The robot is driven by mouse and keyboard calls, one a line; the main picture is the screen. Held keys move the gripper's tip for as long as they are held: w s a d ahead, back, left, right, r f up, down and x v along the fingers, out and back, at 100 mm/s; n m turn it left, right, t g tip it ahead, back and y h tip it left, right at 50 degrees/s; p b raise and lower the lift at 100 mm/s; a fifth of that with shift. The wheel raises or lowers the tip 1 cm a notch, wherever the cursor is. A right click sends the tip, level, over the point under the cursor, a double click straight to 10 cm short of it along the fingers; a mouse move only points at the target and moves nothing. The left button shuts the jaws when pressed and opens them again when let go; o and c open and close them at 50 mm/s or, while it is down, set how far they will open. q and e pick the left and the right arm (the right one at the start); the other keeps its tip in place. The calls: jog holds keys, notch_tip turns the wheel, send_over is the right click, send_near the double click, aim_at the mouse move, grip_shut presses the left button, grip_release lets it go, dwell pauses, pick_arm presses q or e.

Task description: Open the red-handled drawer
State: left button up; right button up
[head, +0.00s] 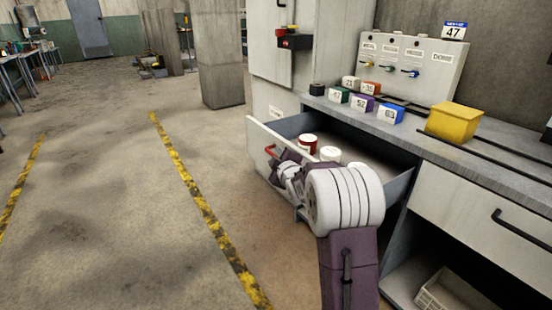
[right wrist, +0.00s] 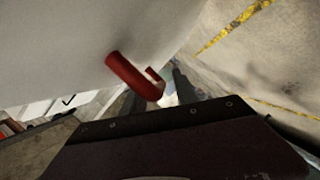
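The drawer (head: 258,135) with the red handle (head: 272,152) stands pulled out from under the counter. Inside it are a red jar with a white lid (head: 308,144) and two more white-topped items, partly hidden by my right arm. My right gripper (head: 279,168) is at the drawer's front, close by the handle. In the right wrist view the red handle (right wrist: 134,76) is on the pale drawer front, just ahead of the dark fingers. The fingers look apart, with a gap between them; I cannot tell whether they touch the handle. My left gripper is out of view.
On the counter (head: 410,130) are several small numbered blocks (head: 362,103), a yellow bin (head: 454,121) and a panel with coloured knobs (head: 405,65). A black-handled drawer (head: 480,215) is shut at the right. The floor left of the open drawer is clear.

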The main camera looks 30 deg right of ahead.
jog(key=shift+r, duration=0.1)
jog(key=shift+s+a+r, duration=0.1)
jog(key=shift+s, duration=0.3)
jog(key=p+v, duration=0.2)
jog(key=v, duration=0.6)
jog(key=shift+s, duration=0.1)
